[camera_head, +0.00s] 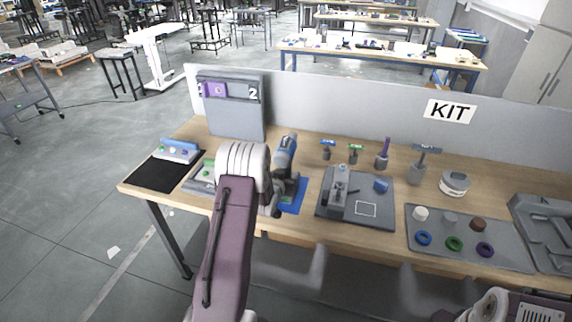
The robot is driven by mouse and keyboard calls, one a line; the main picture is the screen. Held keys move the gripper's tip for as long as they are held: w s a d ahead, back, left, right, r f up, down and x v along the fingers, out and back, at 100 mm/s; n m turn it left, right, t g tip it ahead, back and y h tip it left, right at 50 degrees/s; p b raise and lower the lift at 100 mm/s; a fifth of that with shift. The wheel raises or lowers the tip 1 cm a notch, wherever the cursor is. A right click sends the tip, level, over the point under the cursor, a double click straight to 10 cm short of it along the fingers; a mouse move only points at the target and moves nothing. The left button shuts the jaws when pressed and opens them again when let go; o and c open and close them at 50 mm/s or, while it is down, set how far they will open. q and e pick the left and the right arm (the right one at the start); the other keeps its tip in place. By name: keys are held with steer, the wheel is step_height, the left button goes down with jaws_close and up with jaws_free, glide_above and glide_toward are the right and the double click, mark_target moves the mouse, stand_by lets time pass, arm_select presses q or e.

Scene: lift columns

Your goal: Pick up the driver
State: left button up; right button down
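The driver (286,151), blue and dark grey, stands on a blue mat (294,197) near the middle-left of the wooden table. Its upper body is in clear view, and its lower part is partly covered by my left arm. My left arm reaches up from the bottom, with its pale ribbed wrist just left of the driver. My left gripper (277,198) appears as dark parts beside the driver's lower part. Its fingers are mostly hidden, so I cannot tell whether they touch or hold the driver. Part of my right arm shows at the bottom right; its gripper is not in view.
A grey fixture plate (372,214) lies right of the driver, and a tray (508,253) with coloured rings is farther right. Several small tools stand behind. A grey panel (232,112) stands at the back left. A black mat (156,174) lies at the left edge.

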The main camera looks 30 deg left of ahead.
arm_select(q)
jaws_close()
steer(key=shift+s, duration=0.1)
stand_by(1.1)
steer(key=shift+r, duration=0.15)
